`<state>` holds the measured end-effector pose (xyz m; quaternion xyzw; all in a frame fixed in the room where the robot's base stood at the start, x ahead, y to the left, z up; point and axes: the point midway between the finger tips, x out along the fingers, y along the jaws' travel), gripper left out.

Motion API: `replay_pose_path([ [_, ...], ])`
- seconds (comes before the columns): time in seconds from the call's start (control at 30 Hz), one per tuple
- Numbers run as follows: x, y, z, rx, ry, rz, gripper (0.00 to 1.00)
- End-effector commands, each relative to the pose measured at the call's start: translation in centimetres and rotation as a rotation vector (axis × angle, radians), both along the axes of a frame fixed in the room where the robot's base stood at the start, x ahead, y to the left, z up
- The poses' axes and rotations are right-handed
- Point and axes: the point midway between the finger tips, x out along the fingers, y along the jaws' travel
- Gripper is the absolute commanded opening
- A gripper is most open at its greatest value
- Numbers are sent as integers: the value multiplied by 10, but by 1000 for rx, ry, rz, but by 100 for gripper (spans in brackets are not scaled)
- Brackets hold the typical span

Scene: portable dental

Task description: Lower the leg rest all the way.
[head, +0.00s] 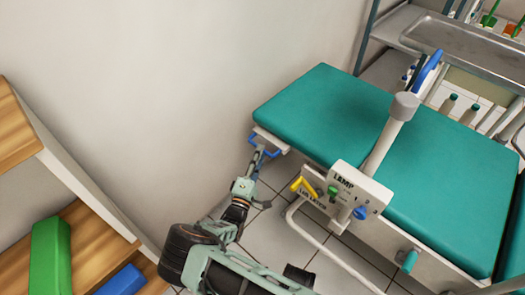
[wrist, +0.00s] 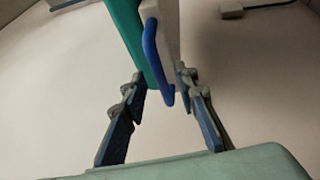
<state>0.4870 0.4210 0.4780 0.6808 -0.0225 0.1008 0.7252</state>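The leg rest (head: 320,108) is the teal padded end section of the chair at the left. It looks roughly level with the seat section to its right. A blue loop handle (head: 272,147) is fixed at its near-left end; it also shows in the wrist view, where the handle (wrist: 151,55) hangs from a white part beside the teal pad (wrist: 128,38). My gripper (head: 262,162) is at this handle. In the wrist view my gripper (wrist: 161,80) is open, with the lower part of the handle between its fingertips. I see gaps at both sides, and no clear contact.
A wooden shelf (head: 85,235) with green and blue blocks is at lower left. A metal tray cart (head: 465,48) stands at upper right. A wall lies behind the leg rest.

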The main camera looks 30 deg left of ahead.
Motion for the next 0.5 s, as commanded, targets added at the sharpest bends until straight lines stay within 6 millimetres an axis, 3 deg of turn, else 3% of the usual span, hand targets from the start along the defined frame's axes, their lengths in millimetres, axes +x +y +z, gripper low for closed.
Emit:
replay_pose_path([
  [0.2, 23, 3, 4, 2, 0, -1, 27],
  [0.5, 27, 4, 5, 1, 0, 0, 27],
])
